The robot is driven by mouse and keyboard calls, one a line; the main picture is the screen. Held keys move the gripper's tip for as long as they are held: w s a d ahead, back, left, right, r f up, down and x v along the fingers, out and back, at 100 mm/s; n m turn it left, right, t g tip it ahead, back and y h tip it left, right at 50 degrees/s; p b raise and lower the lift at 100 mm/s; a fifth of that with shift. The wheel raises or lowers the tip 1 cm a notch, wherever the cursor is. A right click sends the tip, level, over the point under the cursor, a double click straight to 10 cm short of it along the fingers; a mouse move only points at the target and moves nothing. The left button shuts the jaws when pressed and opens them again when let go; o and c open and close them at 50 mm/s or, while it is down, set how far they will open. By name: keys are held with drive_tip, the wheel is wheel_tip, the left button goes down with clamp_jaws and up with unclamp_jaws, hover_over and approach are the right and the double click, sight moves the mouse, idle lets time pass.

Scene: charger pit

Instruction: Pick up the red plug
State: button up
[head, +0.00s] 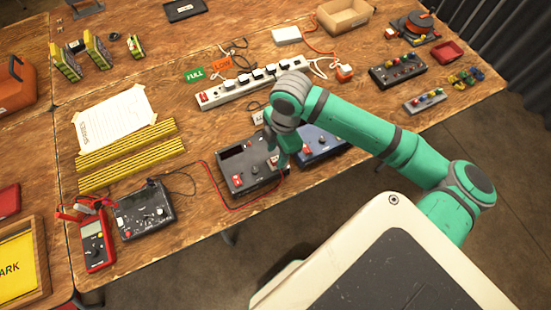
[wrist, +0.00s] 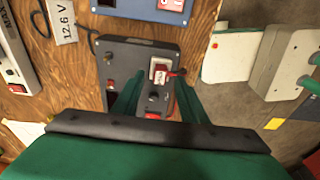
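A grey charger box (head: 238,160) stands near the table's front edge, under my gripper (head: 284,155). In the wrist view the charger box (wrist: 125,55) lies below my gripper (wrist: 156,92), whose two green fingers are spread apart. A red part on a white plate (wrist: 160,72) shows between and just beyond the fingertips, with a red lead beside it. Another red piece (wrist: 152,115) shows low between the fingers, partly hidden by my gripper. I cannot tell for certain which red part is the plug. Nothing is visibly held.
A blue box (head: 320,142) stands right of the charger, and a white power strip (head: 252,83) lies behind. A red lead (head: 213,188) loops left from the charger. A black meter box (head: 145,208) and red multimeter (head: 95,242) sit left. Open floor lies in front.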

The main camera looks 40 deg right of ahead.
drive_tip(key=shift+a+f, duration=0.15)
drive_tip(key=shift+f, duration=0.7)
clamp_jaws()
